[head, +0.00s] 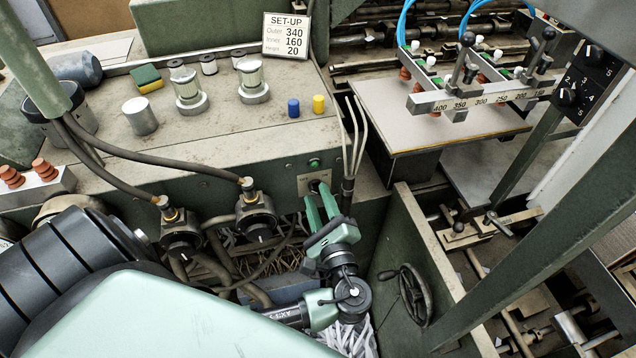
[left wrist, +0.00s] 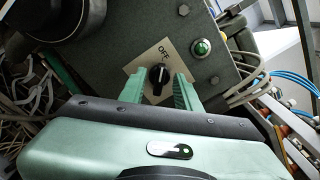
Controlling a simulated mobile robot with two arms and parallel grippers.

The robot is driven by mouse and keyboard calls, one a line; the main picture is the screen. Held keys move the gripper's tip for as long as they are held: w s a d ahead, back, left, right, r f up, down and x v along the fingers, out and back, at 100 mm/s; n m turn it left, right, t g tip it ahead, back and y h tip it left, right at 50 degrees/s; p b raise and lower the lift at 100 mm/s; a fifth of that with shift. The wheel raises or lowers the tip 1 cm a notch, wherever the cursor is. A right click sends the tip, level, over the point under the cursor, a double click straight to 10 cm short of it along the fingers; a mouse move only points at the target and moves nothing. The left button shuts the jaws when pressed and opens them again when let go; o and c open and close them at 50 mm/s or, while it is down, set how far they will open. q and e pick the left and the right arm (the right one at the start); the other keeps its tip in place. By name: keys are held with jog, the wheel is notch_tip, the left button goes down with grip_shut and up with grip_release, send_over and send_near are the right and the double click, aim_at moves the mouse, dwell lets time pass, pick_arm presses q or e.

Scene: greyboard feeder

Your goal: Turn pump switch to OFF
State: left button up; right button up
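The pump switch is a black rotary knob (left wrist: 157,79) on a tan plate (left wrist: 145,63) marked OFF, on the green machine's front panel. A pale mark on the knob runs roughly up the picture, towards the OFF word, but it is small. In the head view the plate (head: 306,184) shows below a green button, and the knob is partly covered by my fingers. My left gripper (left wrist: 160,88) is open, with one green finger on each side of the knob. Gaps seem to show between fingers and knob; contact is unclear. My right gripper is not in view.
A green button (left wrist: 201,47) sits beside the plate. Pale cables (head: 354,140) hang just right of the switch. Two dark pumps with hoses (head: 256,212) are to its left. A handwheel (head: 414,295) stands lower right, and shredded paper lies below.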

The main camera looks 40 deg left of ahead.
pick_arm(q)
jog(key=b+v, duration=0.2)
jog(key=v, duration=0.5)
jog(key=shift+s, duration=0.2)
jog(key=shift+d, duration=0.1)
jog(key=s+f+g+h+b, duration=0.2)
jog(key=f+h, duration=0.2)
jog(key=f, duration=1.4)
jog(key=s+f+g+h+b, duration=0.2)
jog(key=f+g+h, duration=0.15)
jog(key=f, duration=1.45)
jog(key=s+a+f+n+g+h+b, duration=0.1)
jog(key=s+f+n+g+h+b, duration=0.4)
jog(key=s+f+n, duration=0.9)
jog(key=s+f+h, duration=0.1)
jog(key=s+f, duration=0.9)
jog(key=s, duration=0.3)
jog(key=shift+a+f, duration=0.3)
jog(key=shift+f, duration=0.1)
